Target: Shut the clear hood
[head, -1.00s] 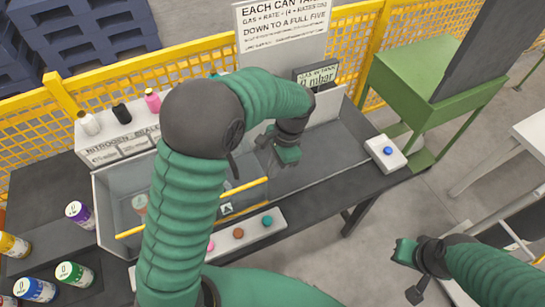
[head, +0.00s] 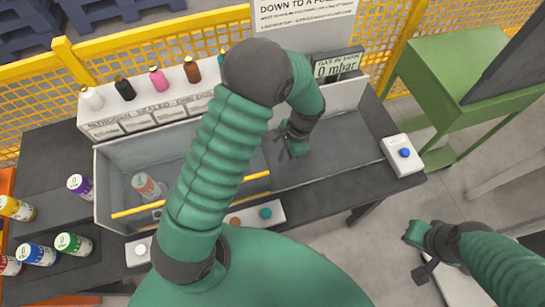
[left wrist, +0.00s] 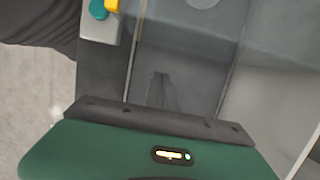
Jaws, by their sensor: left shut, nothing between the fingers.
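The clear hood (head: 120,192) is a see-through cover with a yellow bar (head: 140,210) along its front edge. It spans the left part of the grey trough on the bench, while the right part of the trough (head: 335,150) is uncovered. A can (head: 146,186) shows inside the hood. My left arm hides the middle of the hood and bar. My left gripper (head: 296,146) is shut and empty, over the uncovered trough just right of the hood's right end. Its dark fingers (left wrist: 161,92) show in the left wrist view. My right gripper (head: 414,236) hangs right of the bench, its fingers unclear.
A white box with a blue button (head: 404,153) sits at the bench's right end. A strip with coloured buttons (head: 265,213) lies in front of the trough. Several cans (head: 73,244) stand at left. Bottles on a ledge and a display (head: 338,64) are behind.

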